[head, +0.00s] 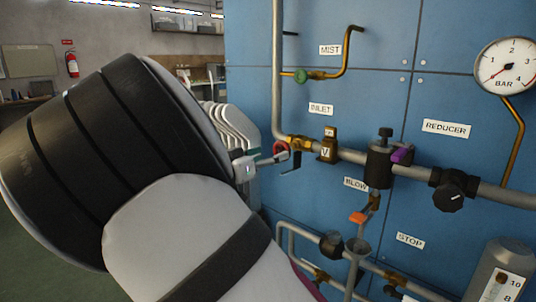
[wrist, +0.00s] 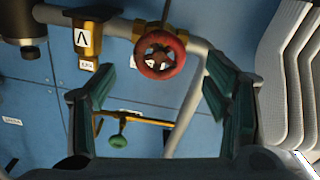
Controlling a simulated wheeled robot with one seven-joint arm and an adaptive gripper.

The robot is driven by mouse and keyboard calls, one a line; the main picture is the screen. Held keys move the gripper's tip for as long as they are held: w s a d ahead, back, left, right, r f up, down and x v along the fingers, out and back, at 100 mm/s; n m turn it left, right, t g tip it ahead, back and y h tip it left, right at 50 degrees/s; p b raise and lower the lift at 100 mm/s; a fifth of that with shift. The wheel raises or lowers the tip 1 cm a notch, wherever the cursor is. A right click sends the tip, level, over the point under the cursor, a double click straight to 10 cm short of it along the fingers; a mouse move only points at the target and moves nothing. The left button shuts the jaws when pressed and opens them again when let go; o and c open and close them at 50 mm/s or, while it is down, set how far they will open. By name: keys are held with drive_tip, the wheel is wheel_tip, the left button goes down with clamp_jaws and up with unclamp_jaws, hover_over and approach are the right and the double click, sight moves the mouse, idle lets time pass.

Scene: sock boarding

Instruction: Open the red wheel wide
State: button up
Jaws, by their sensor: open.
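The red wheel (head: 281,148) sits on the brass inlet valve below the INLET label, partly hidden by my gripper. In the wrist view the red wheel (wrist: 173,68) is seen face-on, a round rim with a dark centre. My gripper (head: 270,158) is just left of the wheel in the head view. In the wrist view my gripper (wrist: 160,66) is open, one green-padded finger on each side. The wheel shows between the fingertips with a gap on both sides. I cannot tell whether the tips reach its depth.
A brass block marked V (head: 327,148) stands right of the wheel on the pipe. A green mist knob (head: 301,76) is above. Curved grey panels (wrist: 285,75) stand beside the board.

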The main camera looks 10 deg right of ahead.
sight(280, 151)
drive_tip(key=shift+x, duration=2.7)
drive_tip(key=shift+c, duration=0.5)
drive_tip(key=c, duration=1.1)
